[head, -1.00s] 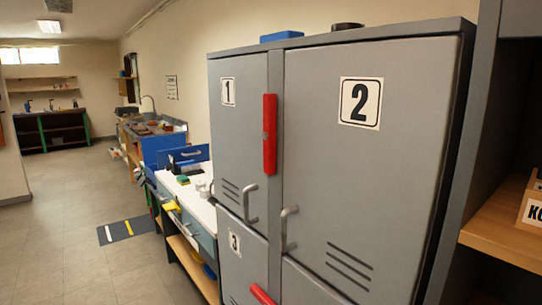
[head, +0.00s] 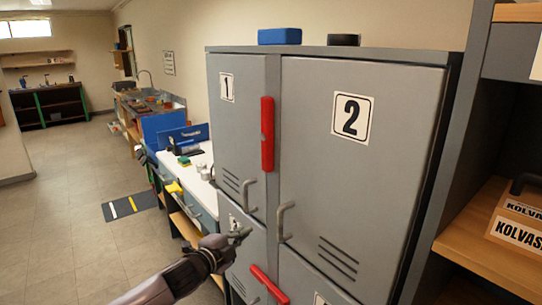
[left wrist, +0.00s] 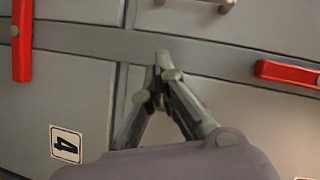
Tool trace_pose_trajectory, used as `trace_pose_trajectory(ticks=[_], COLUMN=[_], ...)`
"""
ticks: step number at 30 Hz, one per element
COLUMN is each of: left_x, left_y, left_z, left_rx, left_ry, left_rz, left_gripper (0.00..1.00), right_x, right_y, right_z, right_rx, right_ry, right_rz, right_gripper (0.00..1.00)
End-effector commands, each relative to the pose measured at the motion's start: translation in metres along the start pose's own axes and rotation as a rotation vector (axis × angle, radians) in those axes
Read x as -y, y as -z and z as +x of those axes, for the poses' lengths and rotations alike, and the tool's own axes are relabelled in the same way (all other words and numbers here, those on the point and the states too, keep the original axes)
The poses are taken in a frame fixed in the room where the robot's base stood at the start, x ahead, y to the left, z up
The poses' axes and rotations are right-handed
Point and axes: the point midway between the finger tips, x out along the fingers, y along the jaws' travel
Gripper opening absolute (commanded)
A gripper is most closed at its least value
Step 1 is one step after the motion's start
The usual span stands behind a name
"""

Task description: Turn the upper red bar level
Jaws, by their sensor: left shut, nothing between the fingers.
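The upper red bar (head: 267,134) stands upright on the post between doors 1 and 2 of the grey locker. In the left wrist view, which is turned sideways, the upper red bar (left wrist: 288,74) lies along the post at the right. A lower red bar (head: 269,285) slants in the head view; in the left wrist view this lower red bar (left wrist: 22,40) lies across the post. My left gripper (head: 240,235) is shut and empty, below the upper bar and above the lower one, apart from both; it also shows in the left wrist view (left wrist: 161,62). My right gripper is out of view.
The grey locker (head: 410,125) has metal handles on door 1 (head: 248,195) and door 2 (head: 283,222), close to the left gripper. A blue box (head: 279,37) lies on top. A wooden shelf (head: 460,241) stands at the right. The floor (head: 70,225) at the left is open.

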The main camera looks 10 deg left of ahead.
Motion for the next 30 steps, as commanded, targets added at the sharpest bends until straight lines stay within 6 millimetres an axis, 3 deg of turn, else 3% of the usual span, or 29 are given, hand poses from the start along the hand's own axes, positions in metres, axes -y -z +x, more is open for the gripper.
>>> trace_pose_trajectory(ticks=[1, 3, 6, 9, 14, 23, 30], left_x=[0.043, 0.080, 0.115, 0.135, 0.145, 0.145, 0.150], left_y=[0.025, 0.054, 0.085, 0.105, 0.117, 0.117, 0.123], left_z=[-0.011, -0.025, -0.044, -0.058, -0.067, -0.067, -0.048], left_rx=[-0.042, -0.091, -0.140, -0.171, -0.190, -0.191, -0.191], left_ry=[0.035, 0.072, 0.110, 0.134, 0.149, 0.150, 0.150], left_rz=[0.069, 0.151, 0.245, 0.306, 0.346, 0.346, 0.341], left_gripper=[0.00, 0.00, 0.00, 0.00, 0.00, 0.00, 0.00], right_x=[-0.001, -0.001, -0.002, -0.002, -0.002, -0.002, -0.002], right_y=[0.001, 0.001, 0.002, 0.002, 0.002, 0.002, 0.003], right_z=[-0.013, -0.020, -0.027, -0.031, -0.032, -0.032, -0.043], right_rx=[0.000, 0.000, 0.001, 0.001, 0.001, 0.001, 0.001], right_ry=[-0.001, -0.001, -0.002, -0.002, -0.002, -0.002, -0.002], right_rz=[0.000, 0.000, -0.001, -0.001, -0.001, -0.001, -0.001], right_gripper=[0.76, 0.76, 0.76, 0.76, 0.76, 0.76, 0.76])
